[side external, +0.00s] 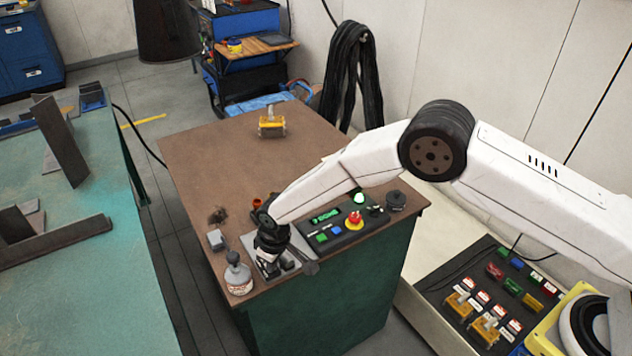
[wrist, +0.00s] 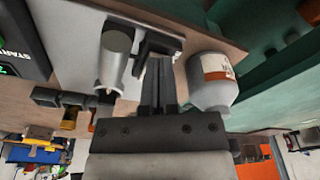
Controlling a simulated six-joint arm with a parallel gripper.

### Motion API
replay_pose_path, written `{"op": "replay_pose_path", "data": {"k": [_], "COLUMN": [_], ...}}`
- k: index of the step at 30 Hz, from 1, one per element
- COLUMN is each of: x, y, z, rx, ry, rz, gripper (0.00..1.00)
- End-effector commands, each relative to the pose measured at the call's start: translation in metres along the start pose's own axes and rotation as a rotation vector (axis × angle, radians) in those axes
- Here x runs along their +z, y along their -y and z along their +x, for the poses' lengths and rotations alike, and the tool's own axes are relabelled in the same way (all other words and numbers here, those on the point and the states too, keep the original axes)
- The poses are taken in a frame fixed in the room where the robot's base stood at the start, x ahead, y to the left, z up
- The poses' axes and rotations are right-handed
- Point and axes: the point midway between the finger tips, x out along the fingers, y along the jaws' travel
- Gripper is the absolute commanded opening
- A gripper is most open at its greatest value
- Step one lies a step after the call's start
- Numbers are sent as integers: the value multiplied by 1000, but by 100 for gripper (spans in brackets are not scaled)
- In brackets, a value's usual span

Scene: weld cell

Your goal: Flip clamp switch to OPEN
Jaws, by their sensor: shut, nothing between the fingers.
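My gripper (side external: 272,246) points down at the front of the brown bench top, over a light grey plate (side external: 301,250). In the wrist view my gripper (wrist: 159,68) has its dark fingers together, with nothing between them. A silver cylinder (wrist: 116,50) and a dark clamp-like part (wrist: 158,42) are close to the fingertips on the plate; contact cannot be told. A control panel (side external: 345,238) with a green lit display, buttons and a red knob stands right of my gripper. I cannot tell which part is the clamp switch, or its position.
A bottle (side external: 238,275) with an orange-and-white label stands left of my gripper; in the wrist view the bottle (wrist: 211,82) is close beside the fingers. A small grey block (side external: 215,239) is nearby. A yellow fixture (side external: 271,125) stands at the back; the bench middle is clear.

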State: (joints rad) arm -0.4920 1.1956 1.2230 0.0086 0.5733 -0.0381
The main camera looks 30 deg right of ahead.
Motion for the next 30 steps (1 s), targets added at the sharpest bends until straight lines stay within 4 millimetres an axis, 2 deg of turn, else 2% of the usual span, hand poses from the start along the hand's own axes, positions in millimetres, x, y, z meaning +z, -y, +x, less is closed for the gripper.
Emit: {"op": "replay_pose_path", "data": {"k": [8, 30], "x": [-1, -6], "y": [0, 0], "z": [-2, -41], "rx": [0, 0], "ry": [-1, -1], "rz": [0, 0], "gripper": [0, 0]}}
